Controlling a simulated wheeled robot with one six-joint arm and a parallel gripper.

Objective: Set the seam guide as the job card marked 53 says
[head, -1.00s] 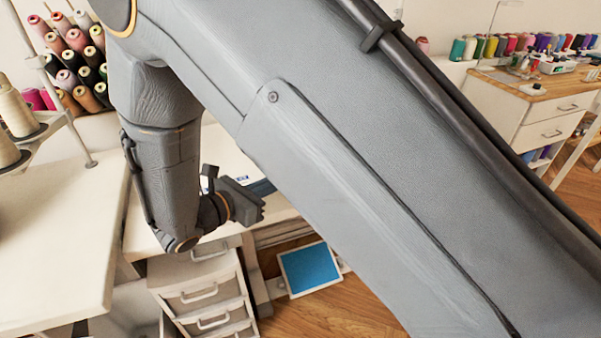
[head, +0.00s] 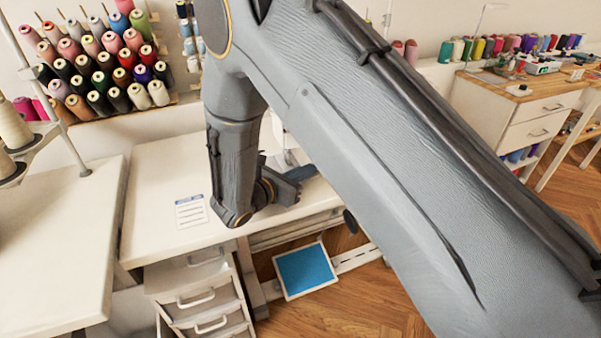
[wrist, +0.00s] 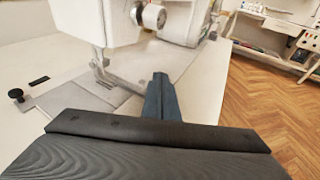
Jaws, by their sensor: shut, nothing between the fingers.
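A paper card (head: 191,211) with a blue header lies on the white sewing table; its print is too small to read. My gripper (head: 292,184) is over the table to the right of the card, partly behind my arm. In the wrist view my gripper (wrist: 160,82) is shut and empty, its dark fingers pointing toward the sewing machine (wrist: 118,22). The presser foot and needle area (wrist: 100,70) is left of the fingertips, apart from them. A small black knob (wrist: 15,94) stands at the left by a grey plate (wrist: 62,98); I cannot tell whether it belongs to the seam guide.
A rack of thread spools (head: 105,62) hangs behind the table. White drawers (head: 200,297) stand under it, and a blue pedal (head: 306,270) lies on the floor. Another white table (head: 55,235) is at left. My arm hides most of the machine in the head view.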

